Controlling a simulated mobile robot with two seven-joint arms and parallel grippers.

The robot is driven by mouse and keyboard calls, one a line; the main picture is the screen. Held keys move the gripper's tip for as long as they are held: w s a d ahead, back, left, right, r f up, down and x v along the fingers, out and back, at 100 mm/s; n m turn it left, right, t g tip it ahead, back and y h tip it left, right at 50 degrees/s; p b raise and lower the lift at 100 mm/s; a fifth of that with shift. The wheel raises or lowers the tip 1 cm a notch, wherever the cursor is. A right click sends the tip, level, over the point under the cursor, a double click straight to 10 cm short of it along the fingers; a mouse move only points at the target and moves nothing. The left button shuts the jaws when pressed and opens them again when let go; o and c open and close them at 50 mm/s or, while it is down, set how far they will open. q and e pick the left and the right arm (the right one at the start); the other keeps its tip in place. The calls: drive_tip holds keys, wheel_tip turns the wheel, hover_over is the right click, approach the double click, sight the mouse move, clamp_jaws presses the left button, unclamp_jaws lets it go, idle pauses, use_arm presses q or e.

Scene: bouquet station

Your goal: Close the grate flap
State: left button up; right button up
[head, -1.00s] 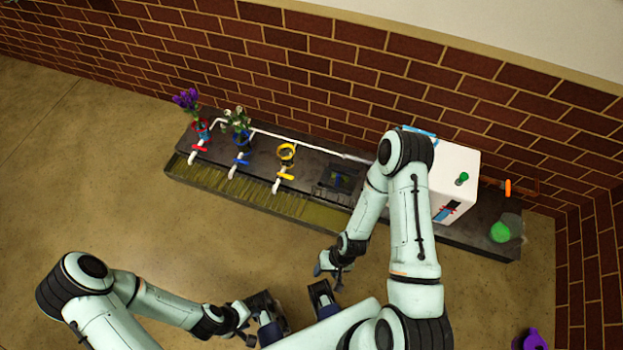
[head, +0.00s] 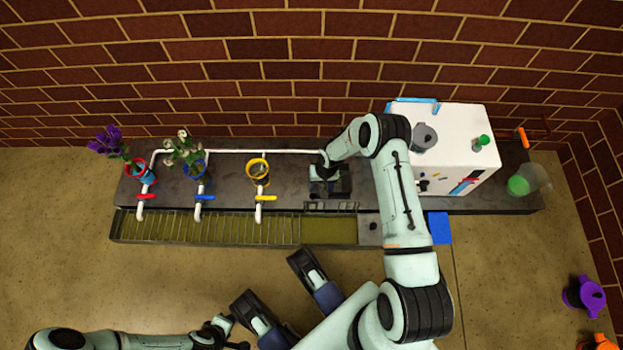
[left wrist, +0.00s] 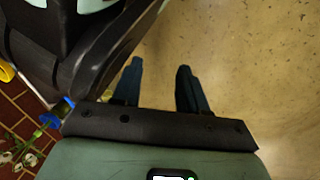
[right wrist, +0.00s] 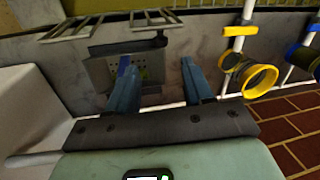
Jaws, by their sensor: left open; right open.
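The grate flap (head: 331,207) is a short barred piece at the back edge of the trough. It appears folded back, and the trough section (head: 329,231) in front of it is uncovered. Barred pieces also show at the top left of the right wrist view (right wrist: 70,28). My right gripper (head: 326,182) is open and empty, behind the flap over a dark square fitting on the counter. Its fingers (right wrist: 160,85) point toward a grey perforated plate (right wrist: 150,72). My left gripper (left wrist: 158,80) is open and empty over the bare floor, away from the flap.
A yellow ring holder (head: 258,168) and valve pipes stand left of my right gripper. Purple flowers (head: 107,139) and white flowers (head: 182,148) stand farther left. A white box (head: 455,140) stands to the right, beside my right arm.

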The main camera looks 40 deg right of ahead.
sight(313, 195)
use_arm(q)
drive_tip(key=s+f+g+b, duration=0.2)
drive_tip(key=s+f+b, duration=0.1)
drive_tip(key=s, duration=0.4)
drive_tip(key=shift+a+f, duration=0.4)
drive_tip(key=shift+f, duration=0.15)
use_arm(e)
drive_tip(key=f, duration=0.3)
drive_tip(key=a+f, duration=0.1)
drive_tip(key=f, duration=0.2)
drive_tip(key=w+f, duration=0.1)
drive_tip(key=f, duration=0.3)
drive_tip(key=shift+a, duration=0.25)
use_arm(q)
drive_tip(key=shift+w, duration=0.1)
use_arm(e)
clamp_jaws()
